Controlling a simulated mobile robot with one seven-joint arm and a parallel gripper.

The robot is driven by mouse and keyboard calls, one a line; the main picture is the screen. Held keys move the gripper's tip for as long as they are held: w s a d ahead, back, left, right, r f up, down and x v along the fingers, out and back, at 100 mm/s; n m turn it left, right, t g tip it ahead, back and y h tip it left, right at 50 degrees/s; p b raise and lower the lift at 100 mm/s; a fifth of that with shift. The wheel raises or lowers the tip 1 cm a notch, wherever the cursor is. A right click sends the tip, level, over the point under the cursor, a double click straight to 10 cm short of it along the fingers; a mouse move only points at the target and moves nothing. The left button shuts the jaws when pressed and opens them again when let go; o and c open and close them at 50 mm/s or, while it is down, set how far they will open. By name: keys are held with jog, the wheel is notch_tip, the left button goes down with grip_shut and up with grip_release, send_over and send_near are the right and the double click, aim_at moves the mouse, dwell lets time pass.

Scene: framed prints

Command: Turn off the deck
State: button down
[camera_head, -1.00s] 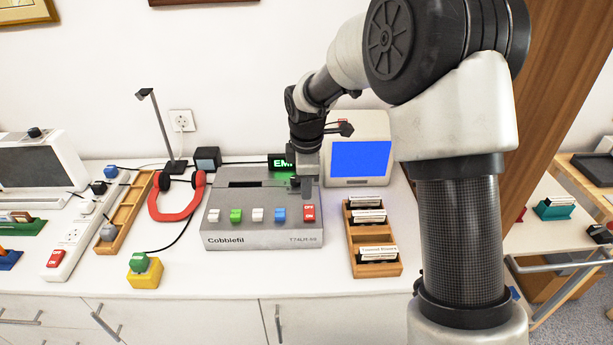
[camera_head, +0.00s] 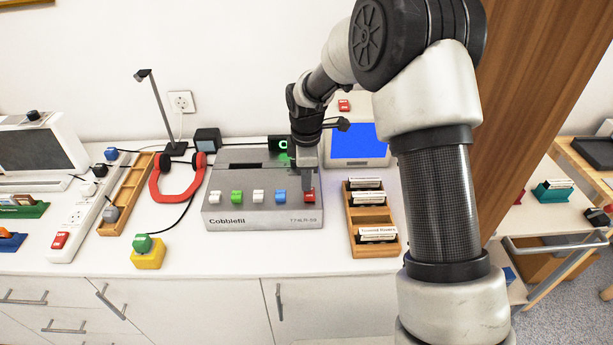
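The deck (camera_head: 262,222) is a grey box marked Cobblefil on the white counter. Its front row of buttons runs white, green (camera_head: 237,197), white, blue (camera_head: 280,197) and red (camera_head: 309,196) from left to right. My gripper (camera_head: 309,184) points down at the red button at the right end. Its tip is at or just above the button; I cannot tell if it touches. The fingers overlap in this view, so their opening is unclear. The black display (camera_head: 279,144) behind the deck shows a green sign, partly hidden by my arm.
A wooden card rack (camera_head: 374,247) stands right of the deck, with a blue-screened monitor (camera_head: 357,145) behind. Red headphones (camera_head: 156,181), a yellow box with a green button (camera_head: 148,258) and a power strip (camera_head: 83,215) lie left. The counter front is clear.

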aim_at(309, 196)
jog(key=shift+s+f, duration=0.15)
jog(key=shift+s, duration=0.05)
jog(key=shift+s, duration=0.7)
jog(key=shift+r, duration=0.2)
jog(key=shift+r+p, duration=0.35)
jog(key=shift+r, duration=0.05)
notch_tip(309, 196, up, 13)
jog(key=s+p, duration=0.2)
jog(key=p, duration=0.1)
jog(key=shift+s, duration=0.1)
jog(key=shift+w+d+r+t+b, duration=0.1)
jog(key=shift+w+d+t+b, duration=0.25)
jog(key=shift+w+b, duration=0.3)
